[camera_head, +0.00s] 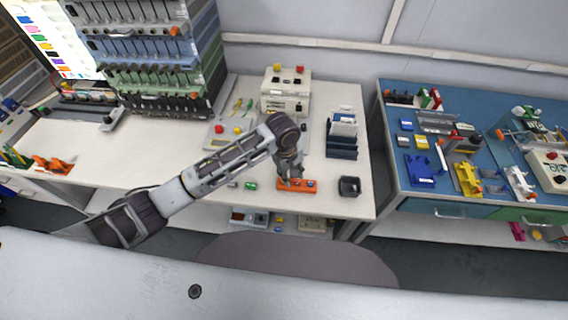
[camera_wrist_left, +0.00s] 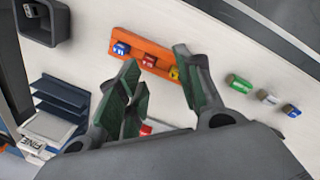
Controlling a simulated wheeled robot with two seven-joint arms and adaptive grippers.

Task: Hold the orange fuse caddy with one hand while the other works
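The orange fuse caddy (camera_head: 304,189) lies near the front edge of the white table. In the left wrist view the caddy (camera_wrist_left: 160,53) holds a blue fuse (camera_wrist_left: 121,48), a red fuse (camera_wrist_left: 148,61) and a yellow fuse (camera_wrist_left: 174,72), the last partly hidden by a finger. My left gripper (camera_head: 291,177) is over the caddy from behind. In the wrist view its fingers (camera_wrist_left: 156,72) are apart, with the caddy at their tips; I cannot tell whether they touch it. My right gripper is in neither view.
A blue-topped bench (camera_head: 390,150) stands farther right, across a gap.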

